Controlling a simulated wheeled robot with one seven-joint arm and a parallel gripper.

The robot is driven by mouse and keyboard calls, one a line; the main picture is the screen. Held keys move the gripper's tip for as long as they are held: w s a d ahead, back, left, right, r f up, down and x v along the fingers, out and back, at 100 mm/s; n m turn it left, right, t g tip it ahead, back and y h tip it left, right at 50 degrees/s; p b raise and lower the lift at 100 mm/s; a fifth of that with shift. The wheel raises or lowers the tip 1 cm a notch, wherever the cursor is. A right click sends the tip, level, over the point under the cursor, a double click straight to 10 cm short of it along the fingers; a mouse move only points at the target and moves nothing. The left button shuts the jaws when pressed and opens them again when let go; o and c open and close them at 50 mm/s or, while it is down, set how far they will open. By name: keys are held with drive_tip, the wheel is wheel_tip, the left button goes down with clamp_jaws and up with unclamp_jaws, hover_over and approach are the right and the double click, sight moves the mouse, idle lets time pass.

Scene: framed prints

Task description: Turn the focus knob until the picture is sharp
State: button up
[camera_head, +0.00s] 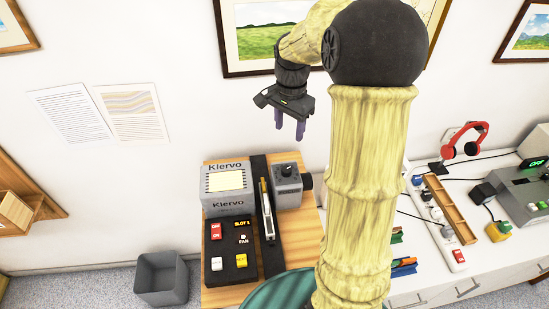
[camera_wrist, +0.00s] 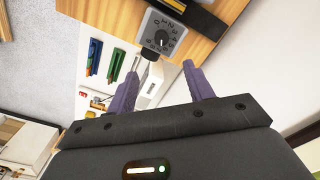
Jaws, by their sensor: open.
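A grey projector-like unit marked Klervo (camera_head: 227,188) stands on the wooden top, with a small pale-yellow lit panel (camera_head: 226,181). Any picture on the panel is too small to make out. To its right is a grey box (camera_head: 287,190) with a small dial (camera_head: 286,170) and a black round part on its right side (camera_head: 306,181). The wrist view shows the dial, a dark knob (camera_wrist: 163,42) ringed by numbers. Which part is the focus knob is not labelled legibly. My gripper (camera_head: 290,130) is open and empty, above and apart from the box; its purple fingers (camera_wrist: 160,70) point toward it.
A black strip with a slider-like lever (camera_head: 267,215) lies between the units. A control panel (camera_head: 231,250) with coloured buttons is in front. A grey bin (camera_head: 161,279) stands on the floor. Right of my arm, a white counter holds red headphones (camera_head: 463,143) and a wooden tray (camera_head: 450,208).

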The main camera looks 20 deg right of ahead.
sight(287, 169)
drive_tip(key=shift+w+d+r+m, duration=0.15)
drive_tip(key=shift+w+r+m, duration=0.25)
drive_tip(key=shift+r, duration=0.1)
wheel_tip(287, 169, down, 17)
drive_tip(key=p, duration=0.4)
drive_tip(key=shift+r+p, duration=0.2)
drive_tip(key=shift+p, duration=0.2)
drive_tip(key=shift+f, duration=0.5)
drive_tip(key=shift+c, duration=0.2)
drive_tip(key=shift+s, duration=0.15)
drive_tip(key=c, duration=0.9)
